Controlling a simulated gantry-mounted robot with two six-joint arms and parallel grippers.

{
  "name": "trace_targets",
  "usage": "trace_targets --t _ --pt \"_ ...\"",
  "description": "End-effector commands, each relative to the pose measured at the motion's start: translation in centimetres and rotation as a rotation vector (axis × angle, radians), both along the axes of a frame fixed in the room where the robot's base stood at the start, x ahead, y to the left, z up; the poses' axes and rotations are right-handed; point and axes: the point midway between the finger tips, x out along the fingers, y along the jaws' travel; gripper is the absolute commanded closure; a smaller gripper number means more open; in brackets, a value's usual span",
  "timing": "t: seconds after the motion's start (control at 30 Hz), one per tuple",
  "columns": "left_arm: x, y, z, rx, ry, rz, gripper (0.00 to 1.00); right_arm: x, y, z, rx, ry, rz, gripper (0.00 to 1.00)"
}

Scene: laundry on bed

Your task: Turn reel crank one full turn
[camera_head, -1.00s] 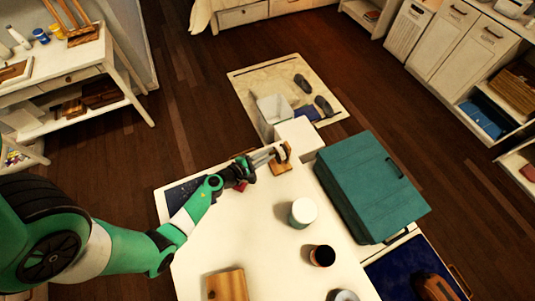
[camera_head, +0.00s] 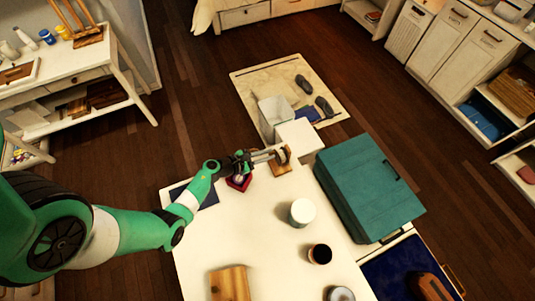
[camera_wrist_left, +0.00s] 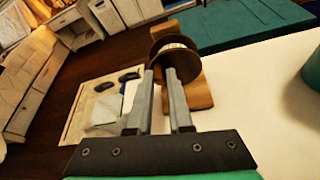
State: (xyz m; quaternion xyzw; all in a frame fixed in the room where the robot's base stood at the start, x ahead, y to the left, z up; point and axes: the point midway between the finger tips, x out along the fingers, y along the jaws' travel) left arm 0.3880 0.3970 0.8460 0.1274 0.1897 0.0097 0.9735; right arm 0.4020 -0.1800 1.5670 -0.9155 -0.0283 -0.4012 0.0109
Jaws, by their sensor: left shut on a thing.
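The reel (camera_head: 285,154) is a spool with dark round flanges on a wooden stand, near the far edge of the white table (camera_head: 262,225). In the left wrist view the reel (camera_wrist_left: 178,50) faces me, with pale line wound on its core. My left gripper (camera_head: 272,155) reaches it from the left. In the left wrist view its two grey fingers (camera_wrist_left: 164,75) end at the near flange. The gripper is shut on the crank, which the fingertips largely hide. My right gripper is in neither view.
A white jar (camera_head: 302,212), a dark-topped cup (camera_head: 320,254) and a wooden block (camera_head: 230,284) stand nearer on the table. A small red item (camera_head: 238,183) lies beneath my left wrist. A teal box (camera_head: 368,190) is to the right.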

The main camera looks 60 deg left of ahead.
Motion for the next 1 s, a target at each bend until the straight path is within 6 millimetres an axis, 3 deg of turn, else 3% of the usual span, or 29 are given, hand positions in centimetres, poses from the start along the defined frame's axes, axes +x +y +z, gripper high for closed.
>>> trace_targets --t 0.63,0.67,0.8,1.0 --pt "0.01 0.14 -0.11 -0.066 0.001 0.001 1.0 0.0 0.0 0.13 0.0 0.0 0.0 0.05" --pt "0.01 0.14 -0.11 -0.066 0.001 0.001 0.76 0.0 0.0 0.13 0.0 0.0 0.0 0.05" --pt "0.01 0.13 -0.11 -0.066 0.001 0.001 0.52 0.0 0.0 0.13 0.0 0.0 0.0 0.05" --pt "0.01 0.13 -0.12 -0.065 0.001 -0.001 0.52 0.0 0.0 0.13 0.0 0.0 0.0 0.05"
